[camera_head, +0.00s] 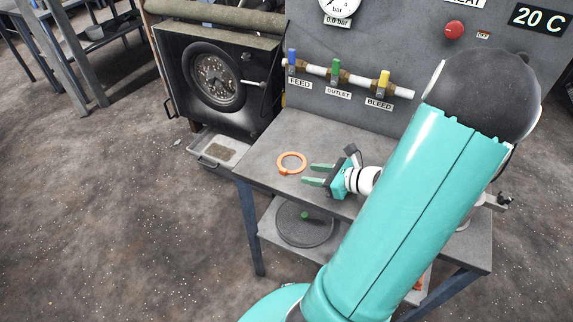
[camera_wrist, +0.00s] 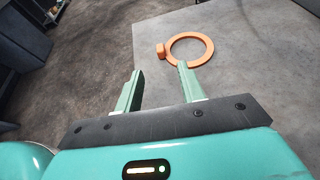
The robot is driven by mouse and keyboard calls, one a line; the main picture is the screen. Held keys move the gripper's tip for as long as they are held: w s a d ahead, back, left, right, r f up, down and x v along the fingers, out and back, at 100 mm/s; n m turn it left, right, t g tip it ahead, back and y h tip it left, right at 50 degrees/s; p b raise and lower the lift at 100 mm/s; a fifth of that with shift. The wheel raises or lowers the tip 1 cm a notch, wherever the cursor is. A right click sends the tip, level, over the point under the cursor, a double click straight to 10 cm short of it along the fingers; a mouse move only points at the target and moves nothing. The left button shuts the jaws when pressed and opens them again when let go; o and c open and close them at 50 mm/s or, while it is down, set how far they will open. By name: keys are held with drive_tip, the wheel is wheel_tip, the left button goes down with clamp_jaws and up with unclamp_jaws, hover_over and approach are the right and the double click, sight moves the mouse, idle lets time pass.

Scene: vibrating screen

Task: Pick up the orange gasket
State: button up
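The orange gasket is a flat ring with a small tab, lying on the grey table top. In the head view the gasket (camera_head: 279,168) is near the table's left front corner, just left of my gripper. In the wrist view the gasket (camera_wrist: 208,50) is beyond the fingertips, mostly to the right, with its tab (camera_wrist: 161,50) on its left side. My gripper (camera_head: 311,173) is open, with its two green fingers apart and nothing between them. In the wrist view my gripper (camera_wrist: 160,70) shows its right fingertip close to the ring's lower edge; I cannot tell whether they touch.
The table (camera_head: 262,142) has a back panel with blue, green and yellow valves (camera_head: 336,72). A dark round disc (camera_head: 304,224) lies on the lower shelf. A machine with a round window (camera_head: 214,78) and a tray (camera_head: 222,149) stand left.

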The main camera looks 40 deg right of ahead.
sight(285, 170)
drive_tip(key=x, duration=0.4)
drive_tip(key=shift+w+f, duration=0.15)
drive_tip(key=shift+w, duration=0.05)
drive_tip(key=x, duration=0.5)
drive_tip(key=shift+w+a, duration=0.1)
drive_tip(key=shift+w, duration=0.05)
drive_tip(key=shift+c, duration=0.5)
clamp_jaws()
